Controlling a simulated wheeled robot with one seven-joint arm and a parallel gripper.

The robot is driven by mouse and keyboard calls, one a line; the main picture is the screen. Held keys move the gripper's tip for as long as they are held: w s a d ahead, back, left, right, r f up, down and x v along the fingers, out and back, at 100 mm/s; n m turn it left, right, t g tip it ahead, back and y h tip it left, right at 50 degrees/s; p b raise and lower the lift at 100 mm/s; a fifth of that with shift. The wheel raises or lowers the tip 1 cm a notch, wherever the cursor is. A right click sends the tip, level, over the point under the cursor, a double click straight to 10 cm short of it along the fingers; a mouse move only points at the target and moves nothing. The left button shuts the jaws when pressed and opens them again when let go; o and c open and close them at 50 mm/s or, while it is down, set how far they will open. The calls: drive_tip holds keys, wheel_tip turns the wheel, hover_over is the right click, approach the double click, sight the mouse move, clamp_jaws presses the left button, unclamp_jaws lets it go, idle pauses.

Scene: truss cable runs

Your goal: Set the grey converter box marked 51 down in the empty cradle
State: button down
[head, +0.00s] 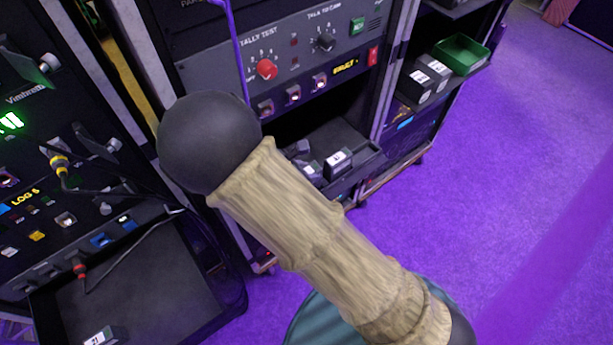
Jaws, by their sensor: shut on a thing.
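My arm's pale sleeve and dark round joint cross the middle of the head view, and my gripper does not show. A small dark grey box with a white label (339,163) is in the open bay (352,139) of the middle rack, just beside my arm. Its number is too small to read, so I cannot tell whether it is the box marked 51. Other dark shapes lie to its left, partly covered by my arm. I cannot make out an empty cradle there.
Two labelled boxes (414,87) (437,72) sit on the right shelf beside a green tray (461,53). Another labelled box (103,337) is at the lower left on a black shelf (140,285). Cables hang at the left rack. Purple floor (520,180) is clear at right.

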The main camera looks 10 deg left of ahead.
wheel_tip(320, 180, down, 3)
drive_tip(key=shift+r, duration=0.1)
drive_tip(key=c, duration=1)
unclamp_jaws()
drive_tip(key=shift+r, duration=0.1)
drive_tip(key=p+v, duration=0.1)
drive_tip(key=v, duration=1.1)
